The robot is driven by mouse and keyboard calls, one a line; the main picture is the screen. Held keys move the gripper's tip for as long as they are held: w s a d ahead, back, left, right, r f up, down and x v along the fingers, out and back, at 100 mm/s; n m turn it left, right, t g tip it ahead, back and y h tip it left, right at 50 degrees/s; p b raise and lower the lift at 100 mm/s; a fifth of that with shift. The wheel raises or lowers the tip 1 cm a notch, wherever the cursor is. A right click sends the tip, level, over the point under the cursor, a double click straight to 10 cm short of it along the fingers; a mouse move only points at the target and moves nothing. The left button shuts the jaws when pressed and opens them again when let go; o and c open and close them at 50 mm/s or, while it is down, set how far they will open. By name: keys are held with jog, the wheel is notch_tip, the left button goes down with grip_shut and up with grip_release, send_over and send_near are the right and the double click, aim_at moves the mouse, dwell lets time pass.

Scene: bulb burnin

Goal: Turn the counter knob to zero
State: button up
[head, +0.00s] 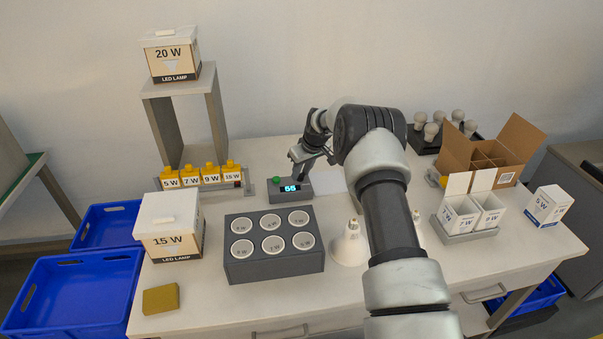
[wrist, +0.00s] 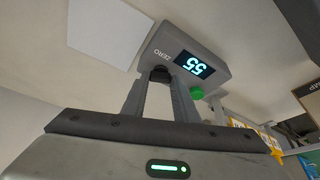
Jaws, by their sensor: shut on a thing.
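The counter (head: 291,189) is a small grey box near the back middle of the table, with a lit display reading 55 and a green button on its left end. In the wrist view the counter (wrist: 180,58) appears upside down, with the word ZERO beside a dark knob (wrist: 160,74). My gripper (head: 301,163) reaches the counter from above. In the wrist view my gripper (wrist: 168,85) has its fingers at the counter's ZERO end, shut on the knob. The fingers partly hide the knob.
Yellow labelled blocks (head: 202,177) are at left. A white sheet (head: 327,183) lies right of the counter. An open carton (head: 493,153) stands at right.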

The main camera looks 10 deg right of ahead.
jog(key=m+h+b, duration=0.1)
jog(key=m, duration=0.1)
jog(key=shift+a+f+m+b, duration=0.1)
jog(key=shift+a+m+b, duration=0.05)
jog(key=shift+m+b, duration=0.25)
jog(key=shift+m+t+h+b, duration=0.3)
jog(key=shift+m+h+b, duration=0.15)
jog(key=shift+m, duration=0.65)
jog(key=o, duration=1.1)
jog(key=shift+c, duration=0.2)
jog(key=v, duration=1.7)
jog(key=shift+r, duration=0.35)
jog(key=shift+s, duration=0.1)
